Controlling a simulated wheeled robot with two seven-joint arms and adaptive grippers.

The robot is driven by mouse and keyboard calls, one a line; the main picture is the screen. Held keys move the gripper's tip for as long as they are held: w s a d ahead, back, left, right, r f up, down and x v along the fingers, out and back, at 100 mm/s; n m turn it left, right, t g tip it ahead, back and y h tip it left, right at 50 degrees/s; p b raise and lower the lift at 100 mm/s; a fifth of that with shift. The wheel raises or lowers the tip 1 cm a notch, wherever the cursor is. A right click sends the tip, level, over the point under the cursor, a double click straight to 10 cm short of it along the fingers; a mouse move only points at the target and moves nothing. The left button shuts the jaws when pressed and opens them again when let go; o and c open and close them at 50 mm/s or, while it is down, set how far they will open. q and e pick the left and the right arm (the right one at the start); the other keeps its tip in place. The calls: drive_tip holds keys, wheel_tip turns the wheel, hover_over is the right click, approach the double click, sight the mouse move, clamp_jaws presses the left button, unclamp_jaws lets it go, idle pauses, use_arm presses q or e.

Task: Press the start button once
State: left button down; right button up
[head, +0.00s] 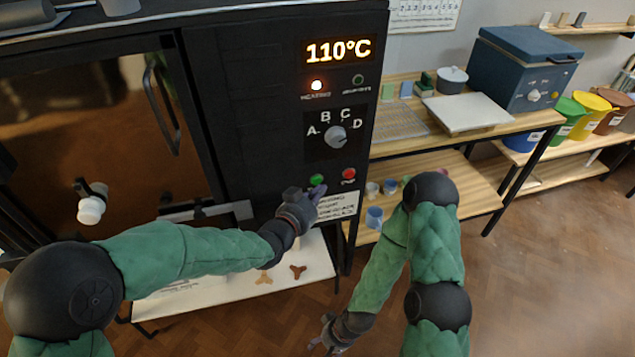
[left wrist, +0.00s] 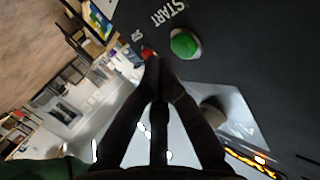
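The green start button (head: 317,180) sits on the black front panel of the kiln, left of the red button (head: 348,174). In the left wrist view the green button (left wrist: 184,43) shows whole beside the word START, and the red button (left wrist: 147,52) is partly behind my fingertips. My left gripper (head: 318,193) is just below the green button in the head view, its fingers together and empty (left wrist: 155,62). I cannot tell whether it touches the panel. My right gripper (head: 319,332) hangs low over the floor, its fingers apart and empty.
The display (head: 338,50) reads 110°C and the heating lamp (head: 316,85) glows. A selector knob (head: 336,136) is above the buttons. A white table (head: 315,262) with small star-shaped pieces stands below. Wooden shelves (head: 470,180) with cups are to the right.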

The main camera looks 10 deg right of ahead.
use_arm(q)
drive_tip(key=s, duration=0.5)
drive_tip(key=shift+d, duration=0.1)
idle(0.5)
idle(0.6)
drive_tip(key=s+a+f+n+g+y+p, duration=0.1)
drive_tip(key=a+f+n+g+y, duration=0.15)
drive_tip(key=a+f, duration=0.6)
drive_tip(key=s+a+f+n+g+y+p, duration=0.1)
drive_tip(key=a+f+n+g+y, duration=0.25)
drive_tip(key=f, duration=0.75)
drive_tip(key=s+a+f+n+g+p, duration=0.1)
drive_tip(key=s+a+f+n+g, duration=0.1)
drive_tip(key=s+a+f, duration=0.4)
drive_tip(key=s+a+f+n+g+p, duration=0.2)
drive_tip(key=s+a+f+n, duration=0.3)
drive_tip(key=s+f, duration=0.3)
drive_tip(key=s+a+g, duration=0.1)
drive_tip(key=s, duration=0.3)
drive_tip(key=shift+s+y, duration=0.3)
